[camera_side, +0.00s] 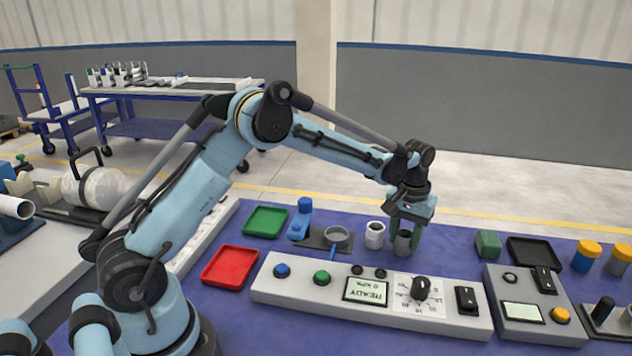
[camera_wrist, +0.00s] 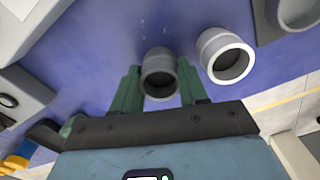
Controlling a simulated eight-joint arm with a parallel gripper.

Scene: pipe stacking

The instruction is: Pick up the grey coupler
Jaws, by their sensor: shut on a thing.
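The grey coupler (camera_side: 402,243) stands upright on the blue table, between the green fingers of my gripper (camera_side: 406,236). In the wrist view the dark grey coupler (camera_wrist: 158,74) shows its open round end between the two green fingers of my gripper (camera_wrist: 157,88). My gripper is shut on it, with a finger on each side. In the side view the fingers hide part of the coupler, and I cannot tell whether its base touches the table.
A white coupler (camera_side: 375,235) stands close beside the grey one; it also shows in the wrist view (camera_wrist: 226,55). A long control panel (camera_side: 330,290) lies in front. A dark holder with a grey ring (camera_side: 337,236) is left, a green block (camera_side: 488,244) right.

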